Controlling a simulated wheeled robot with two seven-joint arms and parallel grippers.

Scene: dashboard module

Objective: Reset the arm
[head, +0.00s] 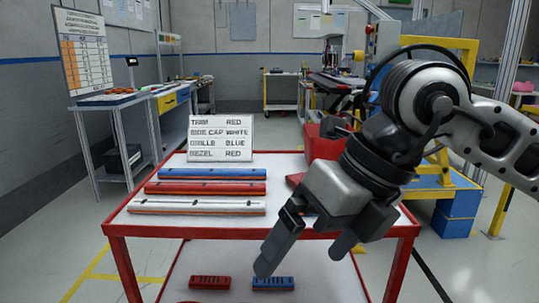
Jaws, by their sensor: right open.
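My right gripper (302,252) reaches in from the right, over the right half of the red-framed table (125,218). Its fingers point down and stand apart, with nothing between them. The right arm (440,100) is bent, with its wrist above the table's right side and hiding part of it. My left gripper is not in the head view.
On the table lie blue, red and white long strips (197,207) and a sign (221,137) with color words. Red (210,282) and blue (273,283) slotted parts sit lower in front. A side bench (112,100) stands at left.

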